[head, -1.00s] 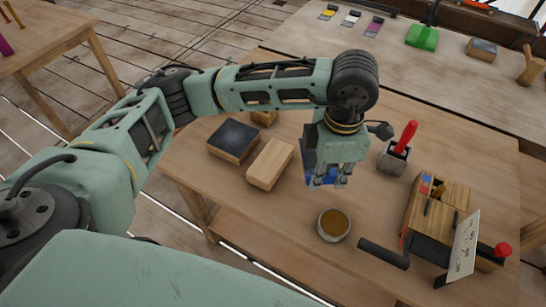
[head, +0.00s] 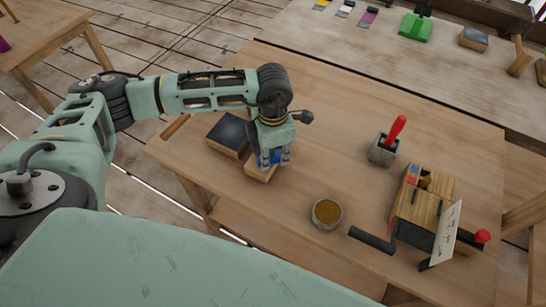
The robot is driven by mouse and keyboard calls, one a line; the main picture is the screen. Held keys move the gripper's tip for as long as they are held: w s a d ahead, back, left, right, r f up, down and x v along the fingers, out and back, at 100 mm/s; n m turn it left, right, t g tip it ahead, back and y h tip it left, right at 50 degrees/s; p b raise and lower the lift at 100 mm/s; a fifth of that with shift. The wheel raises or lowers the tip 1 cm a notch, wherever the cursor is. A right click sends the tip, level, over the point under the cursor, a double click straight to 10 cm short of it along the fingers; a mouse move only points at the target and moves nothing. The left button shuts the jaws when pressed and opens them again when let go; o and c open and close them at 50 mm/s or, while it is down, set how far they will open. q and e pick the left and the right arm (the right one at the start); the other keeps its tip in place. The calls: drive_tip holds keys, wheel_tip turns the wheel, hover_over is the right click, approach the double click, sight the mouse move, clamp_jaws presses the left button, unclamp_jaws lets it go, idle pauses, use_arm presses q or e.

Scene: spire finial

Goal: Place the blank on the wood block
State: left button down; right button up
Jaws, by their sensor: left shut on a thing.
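The wood block (head: 259,173) is a pale block lying on the workbench, left of the bowl. My left gripper (head: 274,160) points down over it and hides much of its top. The gripper is shut on a blue piece (head: 264,158), which I take to be the blank. The fingers cover most of the blank. I cannot tell whether its underside touches the block or is just above it. My right gripper is not in view.
A dark-topped block (head: 229,136) sits close on the left. A bowl (head: 326,213) with brown contents, a grey holder (head: 383,150) with a red-handled tool, a wooden box (head: 421,205) and a white card (head: 447,233) stand to the right. The bench middle is clear.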

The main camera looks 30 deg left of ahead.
use_arm(q)
wheel_tip(320, 180, down, 2)
drive_tip(key=shift+f+p, duration=0.15)
drive_tip(key=shift+p, duration=0.3)
drive_tip(key=shift+f, duration=0.25)
drive_tip(key=shift+f, duration=0.1)
drive_tip(key=shift+f+b, duration=0.15)
drive_tip(key=shift+b, duration=0.15)
drive_tip(key=c, duration=1.6)
unclamp_jaws()
